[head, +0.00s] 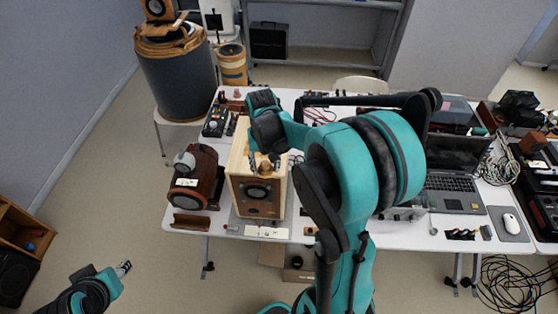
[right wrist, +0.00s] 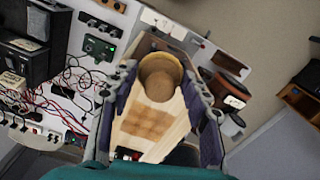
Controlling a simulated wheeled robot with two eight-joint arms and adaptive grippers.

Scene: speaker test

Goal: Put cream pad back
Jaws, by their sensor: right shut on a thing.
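My right gripper (head: 265,160) reaches down over the top of a light wooden speaker box (head: 256,195) on the white table. In the right wrist view its dark fingers (right wrist: 160,80) lie either side of a round, tan, cream-rimmed piece (right wrist: 159,72), above the pale wooden top with a brown checked patch. It is shut on this piece, which may be the cream pad; I cannot tell for sure, nor whether it touches the box. My left gripper (head: 123,268) is low at the left, away from the table; its jaw gap is unclear.
A brown rounded cabinet (head: 196,177) stands close left of the box, with a brown trough (head: 191,222) in front. A pale strip (head: 266,231) lies at the table's front edge. A control box (head: 216,122) and cables are behind; a laptop (head: 454,190) is right.

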